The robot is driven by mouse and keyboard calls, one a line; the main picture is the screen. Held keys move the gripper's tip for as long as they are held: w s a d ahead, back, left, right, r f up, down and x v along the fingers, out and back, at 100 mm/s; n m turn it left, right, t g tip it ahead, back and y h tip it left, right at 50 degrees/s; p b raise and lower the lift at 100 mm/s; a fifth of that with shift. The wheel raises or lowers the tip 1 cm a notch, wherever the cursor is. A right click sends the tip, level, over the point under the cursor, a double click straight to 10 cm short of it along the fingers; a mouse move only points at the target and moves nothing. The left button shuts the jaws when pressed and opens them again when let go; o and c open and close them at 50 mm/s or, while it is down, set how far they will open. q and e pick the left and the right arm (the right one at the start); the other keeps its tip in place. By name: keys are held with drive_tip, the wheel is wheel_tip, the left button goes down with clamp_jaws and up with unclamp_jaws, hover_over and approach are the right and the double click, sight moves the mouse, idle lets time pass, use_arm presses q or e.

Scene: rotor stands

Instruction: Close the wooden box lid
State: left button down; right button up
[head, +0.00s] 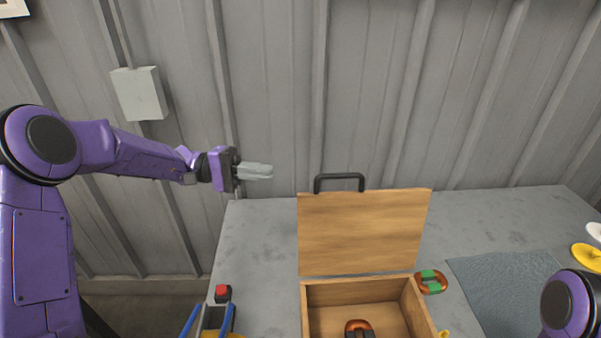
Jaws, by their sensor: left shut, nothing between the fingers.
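The wooden box (408,302) stands on the grey table, cut off by the bottom edge of the head view. Its lid (362,234) is open and stands upright at the back of the box, with a dark handle (340,176) on its top edge. Inside the box lies a copper-coloured ring with dark parts (358,326). My left gripper (268,171) is shut and empty. In the picture it is to the left of the handle, at about the same height and apart from it. My right gripper is out of view; only part of my right arm shows at the lower right.
A copper and green ring (431,282) lies right of the box. A blue-grey mat (505,283) and yellow and white discs (588,257) are farther right. A red-topped block (222,293) and a blue-railed item (211,319) are left of the box. A corrugated wall (270,80) rises behind.

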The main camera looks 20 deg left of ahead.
use_arm(q)
drive_tip(key=d+p, duration=0.3)
drive_tip(key=d, duration=0.6)
drive_tip(key=shift+s+d+r, duration=0.15)
drive_tip(key=shift+s+r, duration=0.1)
drive_tip(key=shift+s, duration=0.15)
